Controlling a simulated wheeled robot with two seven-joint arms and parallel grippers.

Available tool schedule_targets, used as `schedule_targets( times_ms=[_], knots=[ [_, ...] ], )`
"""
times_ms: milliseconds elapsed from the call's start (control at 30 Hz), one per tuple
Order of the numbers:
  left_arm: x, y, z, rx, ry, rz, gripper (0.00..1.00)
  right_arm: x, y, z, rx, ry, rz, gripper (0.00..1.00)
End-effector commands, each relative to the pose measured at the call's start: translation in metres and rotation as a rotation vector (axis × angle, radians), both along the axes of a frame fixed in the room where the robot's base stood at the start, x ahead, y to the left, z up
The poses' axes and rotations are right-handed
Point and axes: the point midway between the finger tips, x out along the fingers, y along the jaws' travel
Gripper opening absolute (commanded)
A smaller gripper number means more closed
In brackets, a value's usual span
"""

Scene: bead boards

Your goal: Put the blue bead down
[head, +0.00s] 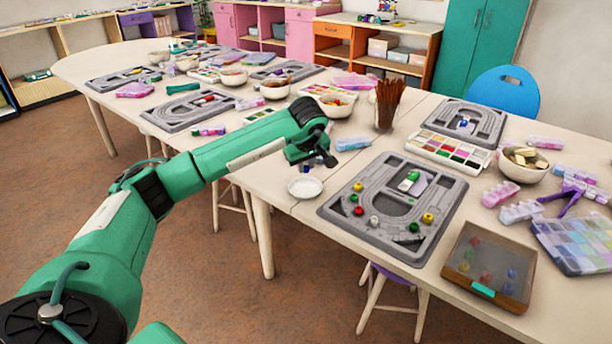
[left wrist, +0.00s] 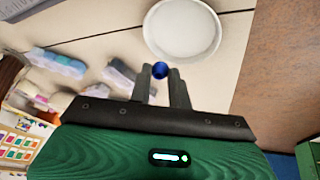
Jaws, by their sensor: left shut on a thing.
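My left gripper (head: 318,162) hangs over the table near the small white dish (head: 305,187). In the left wrist view the left gripper (left wrist: 162,72) is shut on the blue bead (left wrist: 159,69), a small round shiny bead between the fingertips. The white dish (left wrist: 183,28) lies just beyond the fingertips there and looks empty. The bead is apart from the dish in that view; its height above the table is hard to judge. My right gripper is not in view.
A grey bead board (head: 340,215) with several coloured beads lies right of the dish. A wooden tray with a clear top (head: 460,270) sits near the front edge. A cup of brown sticks (head: 387,105) stands behind. The table's front edge runs close to the dish.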

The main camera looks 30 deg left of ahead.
Motion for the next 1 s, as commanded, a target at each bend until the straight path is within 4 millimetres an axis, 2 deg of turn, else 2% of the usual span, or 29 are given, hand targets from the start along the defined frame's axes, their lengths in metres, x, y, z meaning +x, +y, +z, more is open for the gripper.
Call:
schedule_targets(
  times_ms=[200,667,700,800,1000],
  knots=[
    [0.000,0.000,-0.034,-0.001,0.003,0.000,0.00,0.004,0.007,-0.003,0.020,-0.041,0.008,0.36],
    [0.000,0.000,-0.041,0.000,0.001,0.000,0.00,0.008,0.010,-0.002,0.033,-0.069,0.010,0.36],
    [0.000,0.000,-0.041,-0.001,0.001,0.001,0.23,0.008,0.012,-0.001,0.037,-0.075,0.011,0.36],
    [0.000,0.000,-0.041,-0.001,0.001,0.000,0.41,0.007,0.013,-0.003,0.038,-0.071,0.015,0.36],
    [0.000,0.000,-0.041,-0.001,0.001,0.000,0.41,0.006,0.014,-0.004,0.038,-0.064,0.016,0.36]
  ],
)
